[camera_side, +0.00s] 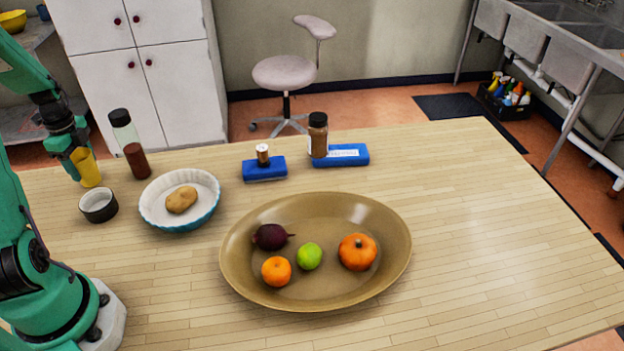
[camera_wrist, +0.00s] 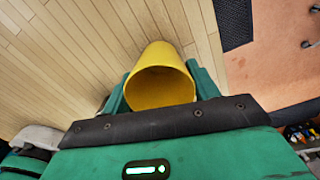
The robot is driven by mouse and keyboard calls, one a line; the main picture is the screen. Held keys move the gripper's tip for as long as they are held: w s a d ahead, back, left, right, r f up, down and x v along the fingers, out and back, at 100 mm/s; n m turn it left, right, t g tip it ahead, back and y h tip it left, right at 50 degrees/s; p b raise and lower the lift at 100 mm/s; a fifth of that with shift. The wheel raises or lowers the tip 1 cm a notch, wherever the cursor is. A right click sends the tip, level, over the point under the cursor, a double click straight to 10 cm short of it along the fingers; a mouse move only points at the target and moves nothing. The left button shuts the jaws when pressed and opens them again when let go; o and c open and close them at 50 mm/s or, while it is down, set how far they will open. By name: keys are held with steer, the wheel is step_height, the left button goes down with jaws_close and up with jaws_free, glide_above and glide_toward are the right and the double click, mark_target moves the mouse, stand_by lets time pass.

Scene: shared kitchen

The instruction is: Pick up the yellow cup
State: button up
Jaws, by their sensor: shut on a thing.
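The yellow cup (camera_side: 88,170) is at the far left of the wooden table in the side view. My gripper (camera_side: 77,150) is shut on it from above, and the upper part of the cup is partly hidden by the jaws. In the wrist view the cup (camera_wrist: 160,88) sits between my gripper's two green fingers (camera_wrist: 158,80), its open mouth facing the camera. I cannot tell whether its base touches the table.
A small dark bowl (camera_side: 98,206) stands just in front of the cup. To the right are a bottle (camera_side: 136,160), a blue-white dish (camera_side: 160,222) with a potato, and a large oval platter (camera_side: 240,275) of produce. The table's right side is clear.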

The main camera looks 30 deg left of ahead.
steer(key=shift+r, duration=5)
steer(key=shift+r, duration=0.1)
